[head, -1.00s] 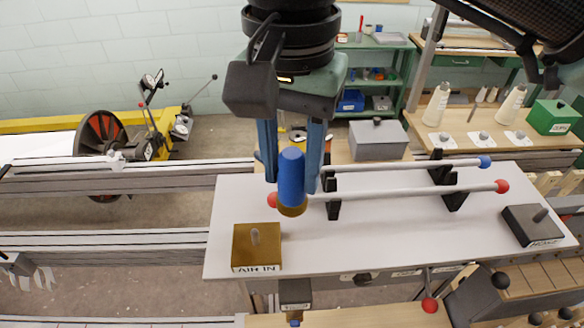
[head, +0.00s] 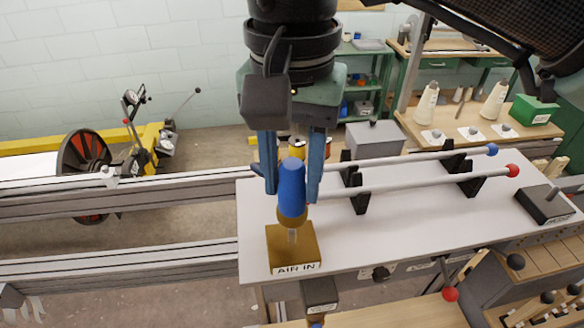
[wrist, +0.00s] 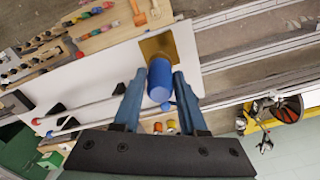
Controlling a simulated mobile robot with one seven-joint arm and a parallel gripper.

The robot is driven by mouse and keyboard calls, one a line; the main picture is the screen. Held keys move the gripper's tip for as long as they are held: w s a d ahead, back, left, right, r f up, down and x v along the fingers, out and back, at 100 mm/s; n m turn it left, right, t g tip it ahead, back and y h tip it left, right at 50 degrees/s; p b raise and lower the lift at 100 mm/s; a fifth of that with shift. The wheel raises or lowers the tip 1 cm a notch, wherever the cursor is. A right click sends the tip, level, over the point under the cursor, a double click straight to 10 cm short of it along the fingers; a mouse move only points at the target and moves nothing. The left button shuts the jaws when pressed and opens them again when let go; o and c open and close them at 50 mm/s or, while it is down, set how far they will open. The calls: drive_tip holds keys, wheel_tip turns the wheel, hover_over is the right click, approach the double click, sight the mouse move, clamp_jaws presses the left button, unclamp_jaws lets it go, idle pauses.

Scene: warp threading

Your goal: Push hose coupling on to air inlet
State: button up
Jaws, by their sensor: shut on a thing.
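The hose coupling (head: 291,187) is a blue cylinder with a brass-brown lower collar, held between the blue fingers of my gripper (head: 290,190). The coupling also shows in the wrist view (wrist: 160,80). The air inlet (head: 292,252) is a brass block marked AIR IN at the table's left front corner, with a thin grey upright peg. In the head view the collar is in line with the peg's top, slightly tilted. I cannot tell whether the peg is inside the collar or just behind it. In the wrist view the block (wrist: 155,45) lies beyond the coupling, which hides the peg.
The white table (head: 400,225) carries two rods in black stands (head: 358,188), one with a red ball end (head: 513,170) and one blue, right of the coupling. A dark block with a peg (head: 545,204) sits at the right end. The front middle of the table is clear.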

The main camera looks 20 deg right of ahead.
sight(292, 211)
drive_tip(key=shift+f+b, duration=1.45)
drive_tip(key=shift+f, duration=0.75)
drive_tip(key=shift+f+b, duration=0.55)
drive_tip(key=shift+f, duration=0.1)
drive_tip(key=o, duration=1.2)
drive_tip(key=shift+r, duration=0.1)
wheel_tip(292, 211, up, 13)
drive_tip(key=p, duration=1)
